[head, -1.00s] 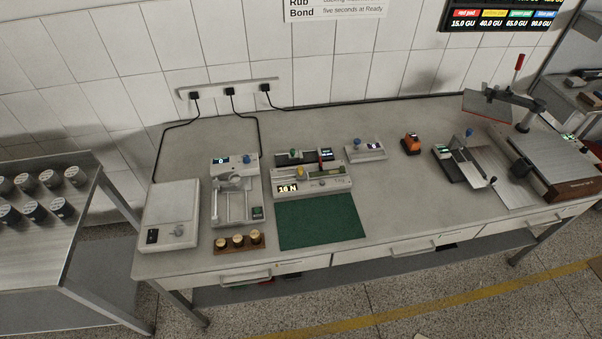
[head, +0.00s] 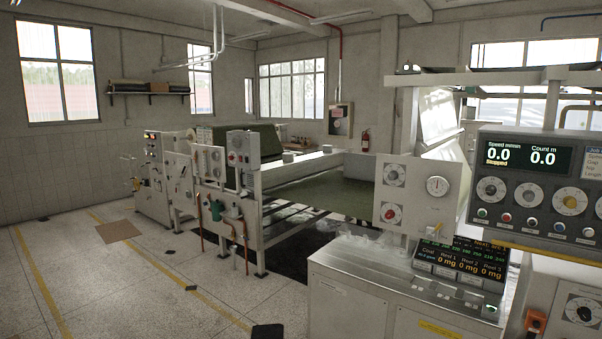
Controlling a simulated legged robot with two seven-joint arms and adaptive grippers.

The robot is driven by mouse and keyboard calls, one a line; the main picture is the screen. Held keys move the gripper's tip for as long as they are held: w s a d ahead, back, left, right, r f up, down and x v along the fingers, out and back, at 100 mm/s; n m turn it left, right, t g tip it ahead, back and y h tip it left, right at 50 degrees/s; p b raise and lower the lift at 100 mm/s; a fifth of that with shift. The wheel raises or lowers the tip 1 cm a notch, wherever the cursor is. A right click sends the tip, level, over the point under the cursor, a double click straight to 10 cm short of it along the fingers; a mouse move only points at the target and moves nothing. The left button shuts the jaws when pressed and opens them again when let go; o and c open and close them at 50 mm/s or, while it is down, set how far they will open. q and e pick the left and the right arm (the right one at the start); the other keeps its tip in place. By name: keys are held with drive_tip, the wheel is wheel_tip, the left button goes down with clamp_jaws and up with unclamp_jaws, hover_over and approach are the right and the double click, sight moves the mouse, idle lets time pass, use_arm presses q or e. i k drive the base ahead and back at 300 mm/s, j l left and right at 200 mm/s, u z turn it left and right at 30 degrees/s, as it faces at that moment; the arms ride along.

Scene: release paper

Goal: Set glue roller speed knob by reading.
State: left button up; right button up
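A dark control panel (head: 508,145) stands at the right in the head view, with a display (head: 525,158) reading Speed 0.0, Count 0.0 and "Stopped". A lower screen (head: 460,262) shows Coat, Reel 1, Reel 2 and Reel 3, with 0 mg readings. The labels are too small to tell which knob sets the glue roller speed. Neither gripper shows.
A metal cabinet (head: 350,285) stands in front of the pale plate. A long machine with green sheet (head: 347,193) runs across the middle. Open floor with yellow lines (head: 145,260) lies at the left; a dark object (head: 267,331) lies at the bottom edge.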

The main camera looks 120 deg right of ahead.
sight(569, 201)
drive_tip(key=z, duration=5.4)
drive_tip(key=u, duration=0.25)
drive_tip(key=i+l+u, duration=0.25)
drive_tip(key=u, duration=0.15)
drive_tip(key=i+l+u, duration=0.4)
